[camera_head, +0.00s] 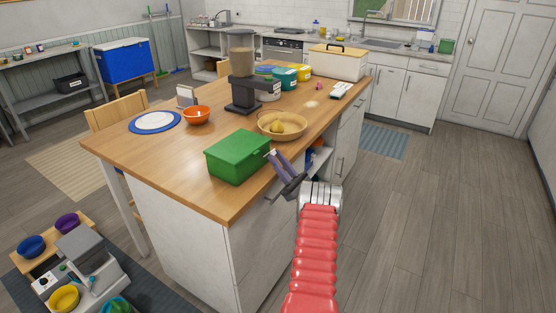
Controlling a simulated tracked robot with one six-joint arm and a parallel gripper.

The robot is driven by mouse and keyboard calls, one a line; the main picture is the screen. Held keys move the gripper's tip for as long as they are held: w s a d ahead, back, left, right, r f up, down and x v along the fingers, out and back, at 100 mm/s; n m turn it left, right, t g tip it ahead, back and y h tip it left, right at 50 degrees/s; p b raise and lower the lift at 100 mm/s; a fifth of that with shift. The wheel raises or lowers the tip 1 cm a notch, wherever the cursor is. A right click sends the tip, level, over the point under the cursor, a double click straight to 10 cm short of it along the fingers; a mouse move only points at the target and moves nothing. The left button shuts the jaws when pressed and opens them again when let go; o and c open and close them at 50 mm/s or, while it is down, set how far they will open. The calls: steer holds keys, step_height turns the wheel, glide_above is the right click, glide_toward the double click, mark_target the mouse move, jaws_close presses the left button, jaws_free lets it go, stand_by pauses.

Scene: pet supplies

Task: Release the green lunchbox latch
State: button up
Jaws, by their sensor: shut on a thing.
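The green lunchbox (236,155) stands on the near right part of the wooden counter, with its lid down. My gripper (273,157) reaches in from the right, its fingers against the lunchbox's right side. It is shut on the lunchbox latch there. The latch itself is mostly hidden by the fingers and too small to make out clearly.
A wooden bowl (282,128) with yellow contents stands just behind my gripper. A food dispenser (241,75), an orange bowl (196,115) and a blue-rimmed plate (154,123) stand farther back. The counter (190,190) is clear left of the lunchbox.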

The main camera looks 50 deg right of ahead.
steer(key=shift+f, duration=0.15)
stand_by(0.3)
steer(key=o, duration=1.1)
steer(key=shift+c, duration=0.2)
steer(key=shift+s+d, duration=0.15)
steer(key=shift+s, duration=0.05)
